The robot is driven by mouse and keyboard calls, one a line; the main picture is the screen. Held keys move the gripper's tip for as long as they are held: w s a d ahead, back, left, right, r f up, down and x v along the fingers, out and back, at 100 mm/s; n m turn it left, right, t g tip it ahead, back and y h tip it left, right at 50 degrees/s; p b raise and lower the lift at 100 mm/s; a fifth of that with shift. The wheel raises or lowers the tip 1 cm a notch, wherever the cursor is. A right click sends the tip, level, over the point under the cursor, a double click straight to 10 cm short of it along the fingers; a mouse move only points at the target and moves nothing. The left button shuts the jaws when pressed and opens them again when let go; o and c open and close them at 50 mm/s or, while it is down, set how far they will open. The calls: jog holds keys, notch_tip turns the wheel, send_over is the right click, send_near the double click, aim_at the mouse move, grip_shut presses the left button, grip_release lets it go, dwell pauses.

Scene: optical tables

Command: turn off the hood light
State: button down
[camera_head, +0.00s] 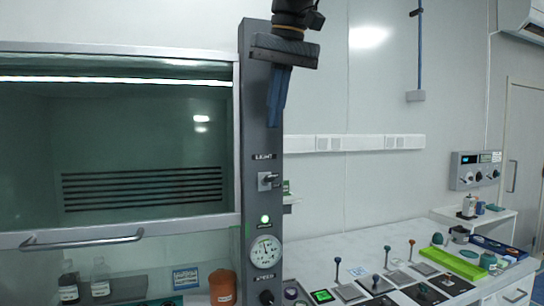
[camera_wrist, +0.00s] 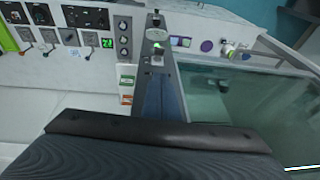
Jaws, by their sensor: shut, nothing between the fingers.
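The fume hood's grey control column (camera_head: 257,110) carries a switch (camera_head: 266,181) under the word LIGHT. Its small dark lever juts out; I cannot tell its exact setting. A bright light strip (camera_head: 120,81) glows along the top of the hood. My gripper (camera_head: 273,124) points down in front of the upper column, above the switch and apart from it. Its blue fingers are together and empty. In the wrist view the fingers (camera_wrist: 161,82) lie over the column, and the switch (camera_wrist: 157,60) shows just beyond their tips.
Below the switch are a lit green lamp (camera_head: 265,219), a round gauge (camera_head: 265,252) and a SPEED knob (camera_head: 267,297). The hood's glass sash (camera_head: 140,150) with its handle (camera_head: 82,241) is at left. A bench (camera_head: 330,258) with several levers and instruments stands at right.

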aim_at(268, 138)
jog(key=r, duration=0.4)
jog(key=shift+w+a+h, duration=0.1)
jog(key=shift+a+h, duration=0.15)
jog(key=shift+h, duration=0.15)
jog(key=shift+f, duration=0.15)
jog(key=p+x, duration=0.2)
jog(key=x, duration=0.7)
jog(key=shift+f, duration=0.2)
jog(key=f, duration=0.1)
jog(key=s+f+p, duration=0.1)
jog(key=shift+s+d+f, duration=0.2)
jog(key=shift+f, duration=0.1)
jog(key=shift+s+f+p, duration=0.2)
jog(key=shift+f+p, duration=0.2)
jog(key=shift+f, duration=0.25)
jog(key=shift+d+f+b, duration=0.1)
jog(key=shift+d+b, duration=0.15)
jog(key=shift+b, duration=0.3)
